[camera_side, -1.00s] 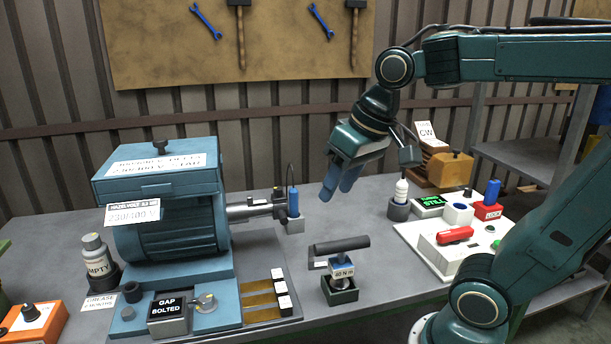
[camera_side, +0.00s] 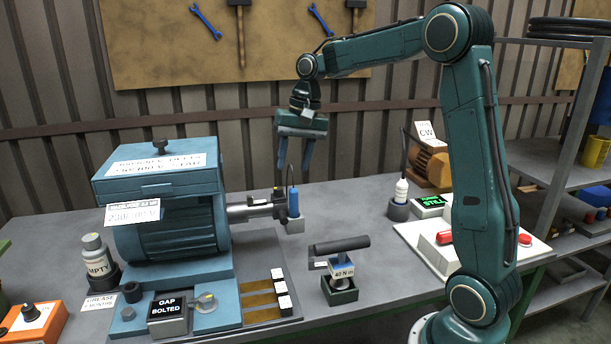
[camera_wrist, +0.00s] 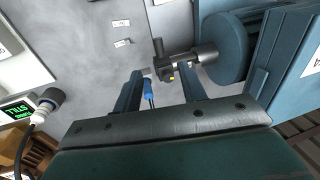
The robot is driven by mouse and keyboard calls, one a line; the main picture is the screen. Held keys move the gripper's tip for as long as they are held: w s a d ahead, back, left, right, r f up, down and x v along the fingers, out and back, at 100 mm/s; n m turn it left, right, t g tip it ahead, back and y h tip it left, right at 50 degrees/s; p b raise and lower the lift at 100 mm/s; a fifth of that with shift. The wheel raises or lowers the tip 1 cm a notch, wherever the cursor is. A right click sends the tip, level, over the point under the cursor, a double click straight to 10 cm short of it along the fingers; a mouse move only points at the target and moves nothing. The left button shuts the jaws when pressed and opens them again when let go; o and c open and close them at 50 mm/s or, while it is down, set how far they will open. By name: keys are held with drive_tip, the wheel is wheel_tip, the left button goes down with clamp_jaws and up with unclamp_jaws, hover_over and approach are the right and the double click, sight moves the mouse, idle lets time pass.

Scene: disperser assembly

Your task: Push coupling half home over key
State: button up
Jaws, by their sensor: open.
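The coupling half (camera_side: 279,201) is a grey metal piece on the motor shaft (camera_side: 242,212), at the right of the blue motor (camera_side: 180,225). It also shows in the wrist view (camera_wrist: 162,62). Whether the key is covered cannot be told. A blue cylindrical tool (camera_side: 293,203) with a cable stands in a grey holder just right of the coupling. It also shows in the wrist view (camera_wrist: 149,92). My gripper (camera_side: 293,170) is open and empty, pointing down above and behind the coupling. In the wrist view my gripper's fingers (camera_wrist: 163,80) frame the blue tool and coupling, apart from them.
A torque tool (camera_side: 341,262) marked 40 N m stands in a dark holder at front centre. A white-tipped probe (camera_side: 401,190) stands in a grey holder to the right. A display (camera_side: 429,206) reads STILL.

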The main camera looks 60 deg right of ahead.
sight(283, 215)
drive_tip(key=shift+w+d+f, duration=0.35)
drive_tip(key=shift+d+f, duration=0.05)
drive_tip(key=shift+d, duration=0.2)
drive_tip(key=f, duration=0.4)
drive_tip(key=w+a+f, duration=0.1)
drive_tip(key=f, duration=0.4)
drive_tip(key=w+a+f, duration=0.1)
drive_tip(key=f, duration=0.3)
drive_tip(key=shift+f, duration=0.25)
drive_tip(key=shift+c, duration=0.2)
clamp_jaws()
